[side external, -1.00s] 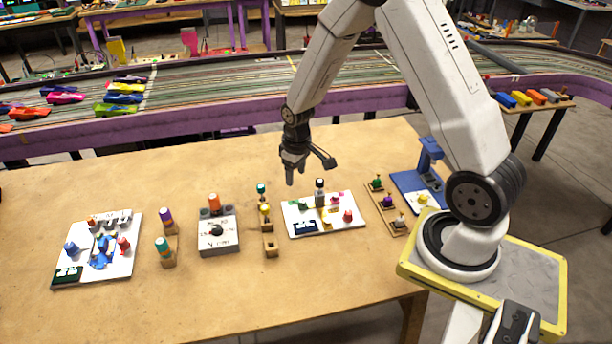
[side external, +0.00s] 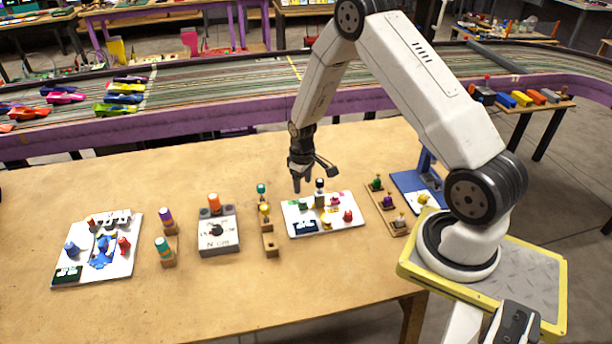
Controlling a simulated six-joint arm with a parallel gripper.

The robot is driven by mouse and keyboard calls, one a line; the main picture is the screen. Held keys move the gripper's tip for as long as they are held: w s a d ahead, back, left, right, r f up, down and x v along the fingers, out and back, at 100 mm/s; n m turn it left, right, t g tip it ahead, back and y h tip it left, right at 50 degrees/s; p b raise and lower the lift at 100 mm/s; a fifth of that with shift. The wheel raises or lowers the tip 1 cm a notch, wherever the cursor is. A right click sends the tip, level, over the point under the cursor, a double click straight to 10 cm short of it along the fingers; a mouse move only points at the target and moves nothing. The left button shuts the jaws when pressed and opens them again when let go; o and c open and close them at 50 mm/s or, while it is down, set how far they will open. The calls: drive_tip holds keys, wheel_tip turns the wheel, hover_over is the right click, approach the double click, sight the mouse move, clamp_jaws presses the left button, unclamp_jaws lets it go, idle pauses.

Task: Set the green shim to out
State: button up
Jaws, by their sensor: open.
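My gripper (side external: 302,187) is open and empty, pointing down just above the back left part of a white board (side external: 342,228). A small green piece (side external: 303,205) lies on that board, just below the fingertips in the picture. They look apart, but I cannot tell the exact gap. The board also carries a black-topped grey post (side external: 320,192), a red piece (side external: 348,216), and pink and yellow pieces. Another green-topped piece (side external: 377,182) stands on a wooden strip (side external: 395,221) to the right. Which green one is the shim is too small to tell.
Left of the board stand a wooden strip with teal and yellow knobs (side external: 264,208), a grey box with a dial (side external: 218,246), striped pegs (side external: 166,247) and another white board (side external: 120,270). A blue stand (side external: 407,180) is at right. The table's front is clear.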

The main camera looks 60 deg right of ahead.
sight(303, 201)
drive_tip(key=shift+f, duration=3.35)
clamp_jaws()
